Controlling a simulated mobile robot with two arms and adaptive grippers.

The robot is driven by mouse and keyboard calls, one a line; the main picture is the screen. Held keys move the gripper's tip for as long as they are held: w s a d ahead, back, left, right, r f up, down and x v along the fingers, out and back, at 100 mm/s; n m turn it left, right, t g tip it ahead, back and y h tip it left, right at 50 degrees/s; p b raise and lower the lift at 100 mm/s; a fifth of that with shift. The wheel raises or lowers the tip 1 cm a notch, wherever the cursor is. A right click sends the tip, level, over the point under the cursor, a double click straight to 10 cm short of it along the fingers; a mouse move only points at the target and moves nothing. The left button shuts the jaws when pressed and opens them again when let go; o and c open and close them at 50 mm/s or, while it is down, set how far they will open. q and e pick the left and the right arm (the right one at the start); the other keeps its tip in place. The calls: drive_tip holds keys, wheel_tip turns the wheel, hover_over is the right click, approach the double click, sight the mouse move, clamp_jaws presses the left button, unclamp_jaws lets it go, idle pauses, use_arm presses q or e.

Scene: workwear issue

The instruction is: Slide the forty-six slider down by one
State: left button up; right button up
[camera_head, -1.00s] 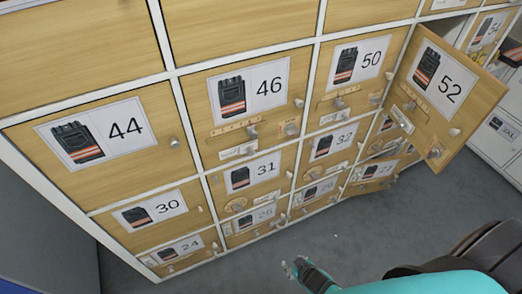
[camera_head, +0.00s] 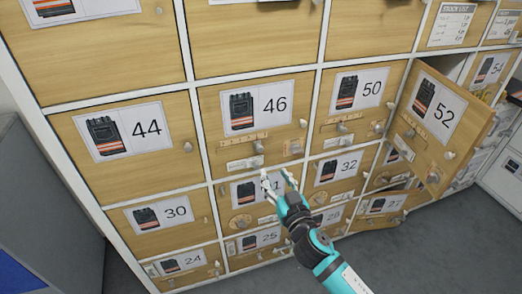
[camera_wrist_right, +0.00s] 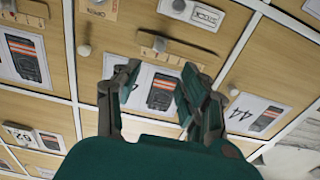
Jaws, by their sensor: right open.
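The door numbered 46 (camera_head: 212,110) is wooden, with a picture card of a dark, orange-striped garment (camera_head: 242,110). Under its card is a slider strip (camera_head: 232,139) with a grey knob (camera_head: 258,147) toward its right part in the head view. The wrist view shows the strip (camera_wrist_right: 182,59) and its knob (camera_wrist_right: 159,45) upside down. My right gripper (camera_head: 277,180) is open and empty, below the 46 slider and in front of door 31, covering part of that card. In the wrist view its fingers (camera_wrist_right: 158,85) frame the 46 card. My left gripper is not in view.
Door 44 (camera_head: 178,125) is left of 46 and door 50 (camera_head: 364,105) is right. Door 52 (camera_head: 462,130) stands ajar, jutting out. A label plate (camera_head: 245,163) and a small square plate (camera_head: 295,147) sit near the slider. The grey floor (camera_head: 420,245) is clear.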

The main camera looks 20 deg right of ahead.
sight(260, 150)
drive_tip(key=w, duration=1.1)
drive_tip(key=shift+w+a, duration=0.2)
drive_tip(key=shift+w, duration=0.55)
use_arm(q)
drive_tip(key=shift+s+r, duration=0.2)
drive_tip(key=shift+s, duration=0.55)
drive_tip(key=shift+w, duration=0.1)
use_arm(e)
clamp_jaws()
